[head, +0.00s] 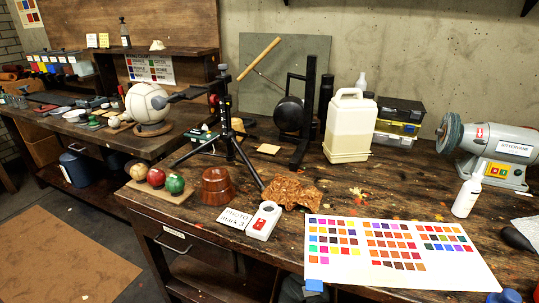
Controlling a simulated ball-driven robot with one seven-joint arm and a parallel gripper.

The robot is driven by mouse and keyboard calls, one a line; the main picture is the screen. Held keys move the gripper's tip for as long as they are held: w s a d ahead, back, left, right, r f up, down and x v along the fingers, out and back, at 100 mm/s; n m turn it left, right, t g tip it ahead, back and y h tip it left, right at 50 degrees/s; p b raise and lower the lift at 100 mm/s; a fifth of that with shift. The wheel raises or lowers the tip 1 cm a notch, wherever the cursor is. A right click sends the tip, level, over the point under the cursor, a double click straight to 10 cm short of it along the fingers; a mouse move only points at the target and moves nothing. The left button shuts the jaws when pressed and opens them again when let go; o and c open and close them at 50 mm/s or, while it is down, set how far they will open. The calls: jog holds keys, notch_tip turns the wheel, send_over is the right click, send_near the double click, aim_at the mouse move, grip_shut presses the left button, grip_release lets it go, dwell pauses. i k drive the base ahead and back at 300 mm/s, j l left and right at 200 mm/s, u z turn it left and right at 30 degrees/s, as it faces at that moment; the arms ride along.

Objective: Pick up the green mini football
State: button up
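A small green ball (174,183), which fits the green mini football, sits at the right end of a row of three on a small wooden board (150,193). The board lies near the left front corner of the right-hand workbench. A red ball (156,177) stands just left of the green one, and a cream ball (138,170) is left of that. The green ball is clear in view, with a darker mark on its front. My gripper is not identifiable in the head view.
A reddish-brown pot (216,186) stands right of the green ball. A black tripod (228,130) spreads its legs behind them. A crumpled brown leather piece (290,192), a white device (263,220) and a colour chart (400,250) lie further right. Open floor (60,255) is at left.

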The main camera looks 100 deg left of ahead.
aim_at(174, 184)
jog(key=u, duration=3.25)
